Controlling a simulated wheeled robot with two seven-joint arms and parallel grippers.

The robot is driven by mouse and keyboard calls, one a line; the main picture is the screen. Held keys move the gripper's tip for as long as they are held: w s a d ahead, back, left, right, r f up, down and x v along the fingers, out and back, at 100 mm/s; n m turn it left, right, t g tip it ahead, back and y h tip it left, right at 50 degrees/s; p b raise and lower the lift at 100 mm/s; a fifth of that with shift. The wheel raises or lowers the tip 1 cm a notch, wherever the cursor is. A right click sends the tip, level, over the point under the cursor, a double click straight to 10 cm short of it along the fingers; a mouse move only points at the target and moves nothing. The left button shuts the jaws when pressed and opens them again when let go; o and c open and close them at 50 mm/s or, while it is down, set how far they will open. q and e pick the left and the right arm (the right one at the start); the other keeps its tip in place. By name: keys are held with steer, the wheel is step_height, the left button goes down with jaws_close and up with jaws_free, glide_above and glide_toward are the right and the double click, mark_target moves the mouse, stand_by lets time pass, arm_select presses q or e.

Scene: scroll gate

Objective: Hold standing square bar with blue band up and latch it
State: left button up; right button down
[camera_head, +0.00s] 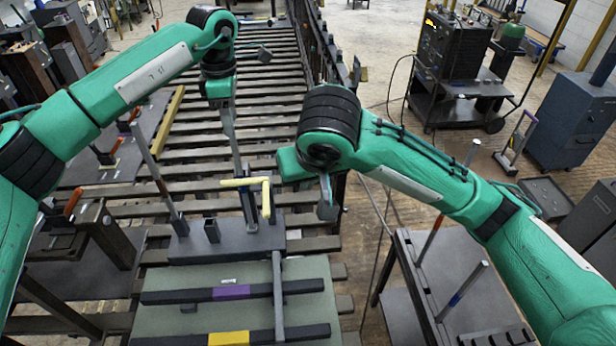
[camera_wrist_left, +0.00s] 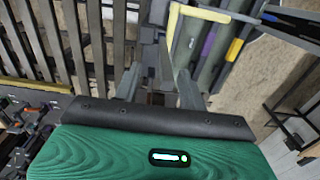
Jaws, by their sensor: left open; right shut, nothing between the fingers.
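A grey square bar with a blue band (camera_head: 455,299) stands slanted on the low table at the right. A dark steel block (camera_head: 190,250) on the slatted bench carries a short socket, a leaning grey bar (camera_head: 157,175) and a yellow latch-like handle (camera_head: 246,183). The yellow handle also shows in the left wrist view (camera_wrist_left: 173,28). My left gripper (camera_head: 238,172) points down beside the yellow handle. Its fingers are open in the left wrist view (camera_wrist_left: 160,90); whether a bar lies between them is unclear. My right gripper (camera_head: 327,208) is shut and empty, right of the block.
In front of the block, a grey-green board (camera_head: 185,325) carries dark bars with purple (camera_head: 231,292) and yellow (camera_head: 229,338) bands, crossed by a grey bar (camera_head: 278,300). A side table (camera_head: 405,290) stands at the right. Slats (camera_head: 200,150) run to the back.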

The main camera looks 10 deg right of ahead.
arm_select(q)
steer(key=shift+r+p, duration=1.3)
steer(key=shift+r, duration=2)
steer(key=shift+f, duration=0.15)
